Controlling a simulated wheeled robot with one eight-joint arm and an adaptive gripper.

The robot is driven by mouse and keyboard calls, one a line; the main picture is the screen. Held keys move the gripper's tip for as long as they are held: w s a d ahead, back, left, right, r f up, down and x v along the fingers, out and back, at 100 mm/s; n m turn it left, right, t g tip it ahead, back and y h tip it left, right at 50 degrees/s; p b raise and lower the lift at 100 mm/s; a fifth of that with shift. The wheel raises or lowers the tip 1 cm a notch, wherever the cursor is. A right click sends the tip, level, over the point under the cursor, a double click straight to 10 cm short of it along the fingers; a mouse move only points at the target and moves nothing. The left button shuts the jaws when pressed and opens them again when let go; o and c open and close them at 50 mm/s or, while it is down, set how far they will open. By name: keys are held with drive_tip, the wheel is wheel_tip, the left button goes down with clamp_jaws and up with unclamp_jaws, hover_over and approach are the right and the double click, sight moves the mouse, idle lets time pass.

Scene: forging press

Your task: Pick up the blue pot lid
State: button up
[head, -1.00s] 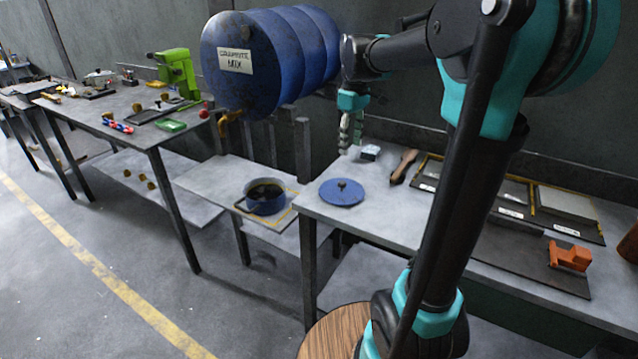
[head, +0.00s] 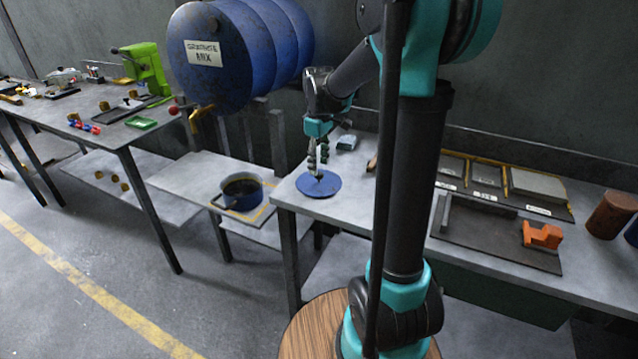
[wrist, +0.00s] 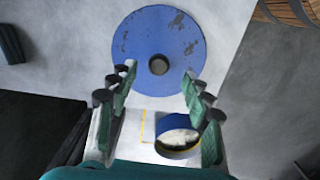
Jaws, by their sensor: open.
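The blue pot lid (head: 327,186) lies flat near the left end of the grey table on the right, a round disc with worn patches and a dark knob in its middle. It also shows in the wrist view (wrist: 135,42), with its knob (wrist: 158,65) just beyond the fingertips and between them sideways. My gripper (head: 318,172) is open and empty, pointing down above the lid close to the knob; its two fingers show in the wrist view (wrist: 157,75). I cannot tell whether a fingertip touches the lid.
A blue pot (head: 243,192) stands on a lower shelf left of the lid. Blue drums (head: 215,60) are behind it. A small grey block (head: 347,142) lies behind the lid. A dark tray (head: 490,235) with an orange part (head: 542,236) is to the right.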

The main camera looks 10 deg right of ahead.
sight(319, 173)
wheel_tip(319, 173, down, 5)
drive_tip(key=shift+w, duration=0.1)
idle(0.3)
clamp_jaws()
